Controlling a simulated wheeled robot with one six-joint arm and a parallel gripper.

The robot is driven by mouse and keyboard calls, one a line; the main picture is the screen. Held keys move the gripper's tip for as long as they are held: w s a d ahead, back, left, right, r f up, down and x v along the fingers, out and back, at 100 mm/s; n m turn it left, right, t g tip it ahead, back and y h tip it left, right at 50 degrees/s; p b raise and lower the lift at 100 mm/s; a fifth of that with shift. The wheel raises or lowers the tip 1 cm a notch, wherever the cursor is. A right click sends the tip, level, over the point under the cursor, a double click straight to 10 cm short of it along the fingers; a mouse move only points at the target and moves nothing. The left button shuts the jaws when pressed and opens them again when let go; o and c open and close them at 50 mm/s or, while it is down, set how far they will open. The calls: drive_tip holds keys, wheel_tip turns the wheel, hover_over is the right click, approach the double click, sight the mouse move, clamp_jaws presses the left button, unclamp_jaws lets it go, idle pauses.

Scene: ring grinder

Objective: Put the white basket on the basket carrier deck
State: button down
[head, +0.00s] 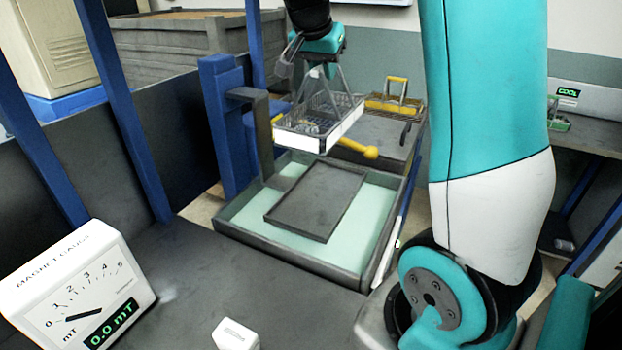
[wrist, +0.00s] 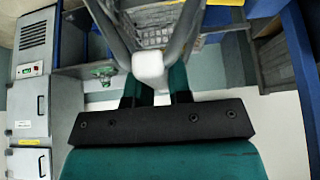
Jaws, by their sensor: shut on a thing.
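The white basket (head: 345,127) is a wire basket with a white front plate and a tall handle. It hangs in the air in the head view, above and behind the dark flat deck (head: 315,200), with a clear gap between them. Small metal parts seem to lie inside it. My gripper (head: 322,68) is shut on the top of the handle. In the wrist view the white handle grip (wrist: 150,70) sits at my fingers, with the wire mesh (wrist: 155,35) beyond. The deck is bare and joins a grey upright post (head: 262,135).
The deck sits within a grey-walled tank (head: 365,280) of pale green liquid. A yellow-handled basket (head: 394,103) stands behind, right of the white basket. A yellow knobbed lever (head: 368,152) sticks out below it. Blue posts (head: 218,120) stand left; a magnet gauge (head: 80,285) is front left.

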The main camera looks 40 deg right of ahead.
wheel_tip(320, 180, down, 20)
drive_tip(key=p, duration=0.2)
drive_tip(key=shift+r, duration=0.25)
drive_tip(key=shift+f, duration=0.15)
drive_tip(key=c, duration=1.1)
unclamp_jaws()
drive_tip(key=shift+o, duration=0.2)
